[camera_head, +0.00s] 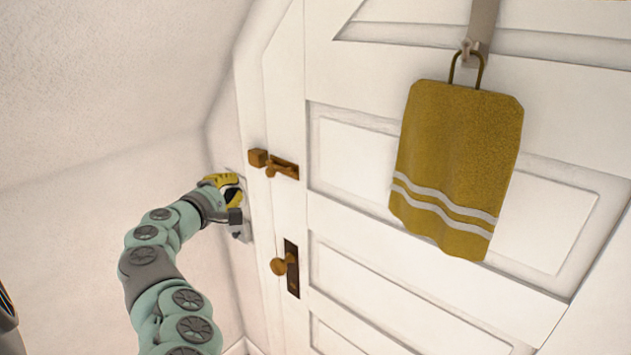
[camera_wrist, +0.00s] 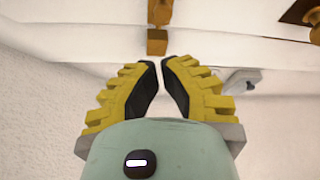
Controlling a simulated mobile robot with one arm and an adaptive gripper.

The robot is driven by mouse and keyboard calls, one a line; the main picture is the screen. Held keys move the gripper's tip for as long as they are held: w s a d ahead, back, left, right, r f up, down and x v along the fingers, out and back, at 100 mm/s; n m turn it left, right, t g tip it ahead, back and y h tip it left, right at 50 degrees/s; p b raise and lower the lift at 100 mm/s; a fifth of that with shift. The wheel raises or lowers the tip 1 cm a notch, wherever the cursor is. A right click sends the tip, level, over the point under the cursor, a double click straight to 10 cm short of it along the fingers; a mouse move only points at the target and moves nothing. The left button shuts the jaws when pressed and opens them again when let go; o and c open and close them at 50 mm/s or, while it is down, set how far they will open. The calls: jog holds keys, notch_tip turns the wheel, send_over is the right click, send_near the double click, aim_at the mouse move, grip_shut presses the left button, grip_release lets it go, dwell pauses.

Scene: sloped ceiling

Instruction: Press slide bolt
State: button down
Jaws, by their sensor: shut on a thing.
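The brass slide bolt (camera_head: 282,168) is on the left part of the white door, with a brown block (camera_head: 258,158) beside it on the frame. In the wrist view the bolt (camera_wrist: 160,12) is at the top, with the block (camera_wrist: 157,42) just beyond my fingertips. My gripper (camera_head: 236,190), with yellow ribbed fingers and dark pads, is below and left of the bolt in the head view. In the wrist view my gripper (camera_wrist: 160,63) has its fingertips drawn close together, with a narrow gap and no object seen between them. Whether the tips touch the block is unclear.
A brass knob (camera_head: 284,266) on a dark plate is below the bolt. A mustard towel (camera_head: 458,165) with white stripes hangs on the door at right. A grey fitting (camera_wrist: 240,82) is beside the fingers. The sloped ceiling (camera_head: 110,70) closes in at left.

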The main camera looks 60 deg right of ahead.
jog(key=shift+v, duration=0.85)
jog(key=shift+s, duration=0.1)
